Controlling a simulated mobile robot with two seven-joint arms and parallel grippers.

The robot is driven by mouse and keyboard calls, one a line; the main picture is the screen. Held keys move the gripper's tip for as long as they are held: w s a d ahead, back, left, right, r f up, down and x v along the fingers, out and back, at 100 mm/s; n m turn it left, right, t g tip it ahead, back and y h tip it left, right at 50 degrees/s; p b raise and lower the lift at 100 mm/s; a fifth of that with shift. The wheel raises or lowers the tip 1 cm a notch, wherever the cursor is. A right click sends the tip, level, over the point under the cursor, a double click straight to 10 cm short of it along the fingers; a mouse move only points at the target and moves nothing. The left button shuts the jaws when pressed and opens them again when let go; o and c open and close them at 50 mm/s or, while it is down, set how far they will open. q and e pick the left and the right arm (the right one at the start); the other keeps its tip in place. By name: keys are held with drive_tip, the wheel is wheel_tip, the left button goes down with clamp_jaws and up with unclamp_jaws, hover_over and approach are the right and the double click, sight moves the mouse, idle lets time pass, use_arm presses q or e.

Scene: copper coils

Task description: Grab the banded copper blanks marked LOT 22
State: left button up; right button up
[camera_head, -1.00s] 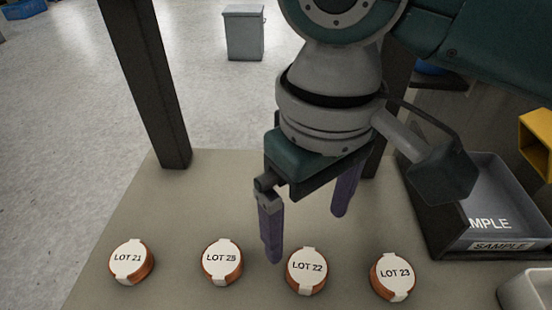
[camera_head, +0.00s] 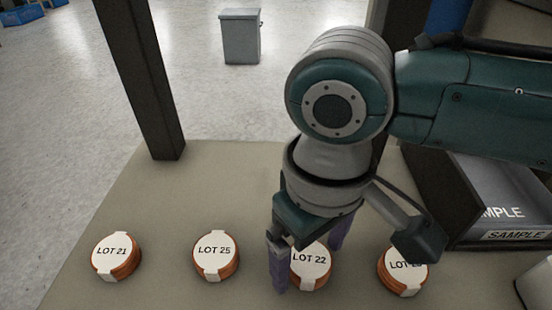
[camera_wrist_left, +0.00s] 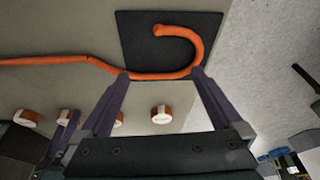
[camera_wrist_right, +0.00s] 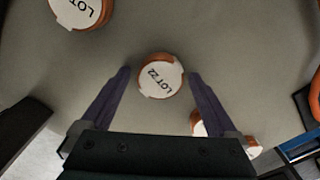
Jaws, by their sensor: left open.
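The LOT 22 copper blank (camera_head: 312,270), a copper coil with a white banded label, lies on the table in the head view, partly covered by my right gripper (camera_head: 307,268). My right gripper points down, open, with its purple fingers to either side of that blank. In the right wrist view, the LOT 22 blank (camera_wrist_right: 161,76) shows between the open fingertips (camera_wrist_right: 160,73); I see no contact. My left gripper (camera_wrist_left: 158,72) is open and empty in the left wrist view and is not in the head view.
Similar blanks LOT 21 (camera_head: 116,257) and LOT 25 (camera_head: 216,256) lie to the left. Another blank (camera_head: 403,276), its label partly hidden, lies close on the right. A grey SAMPLE tray (camera_head: 500,238) stands at right. An orange cable (camera_wrist_left: 150,75) shows in the left wrist view.

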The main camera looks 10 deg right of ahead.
drive_tip(key=c, duration=1.4)
